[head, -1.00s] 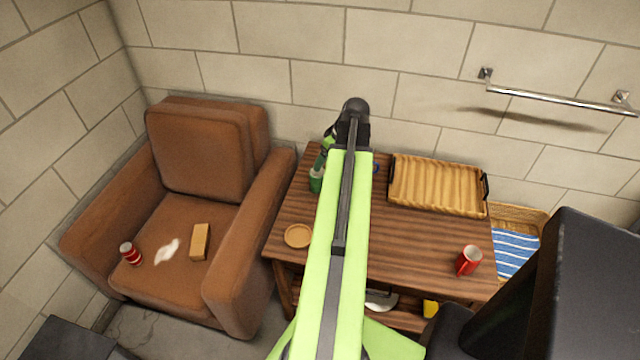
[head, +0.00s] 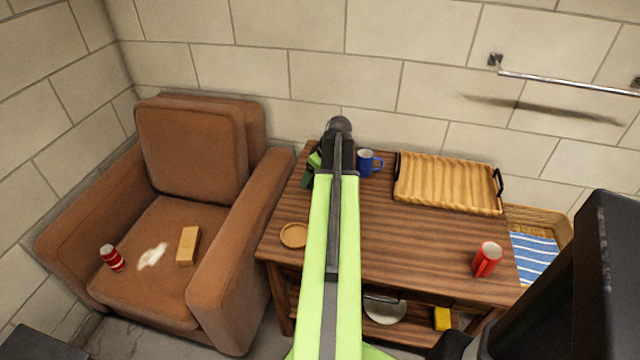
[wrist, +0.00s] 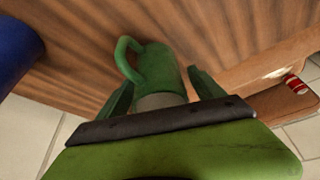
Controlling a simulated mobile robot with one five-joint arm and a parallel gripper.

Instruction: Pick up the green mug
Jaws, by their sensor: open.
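The green mug (wrist: 157,66) shows in the wrist view on the brown wooden table, its handle toward the upper left. My gripper (wrist: 161,80) is open, with one finger on each side of the mug's lower part in the picture. I cannot tell whether the fingers touch it. In the head view, my arm hides most of that spot. Only a bit of dark green shows left of the arm's end, and I cannot tell whether it is mug or finger.
A blue mug (head: 366,164) stands close by on the table (head: 400,240); the wrist view also shows it (wrist: 14,48). A wooden tray (head: 447,183), a red mug (head: 486,260) and a round coaster (head: 293,235) are there too. A brown armchair (head: 190,150) stands left.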

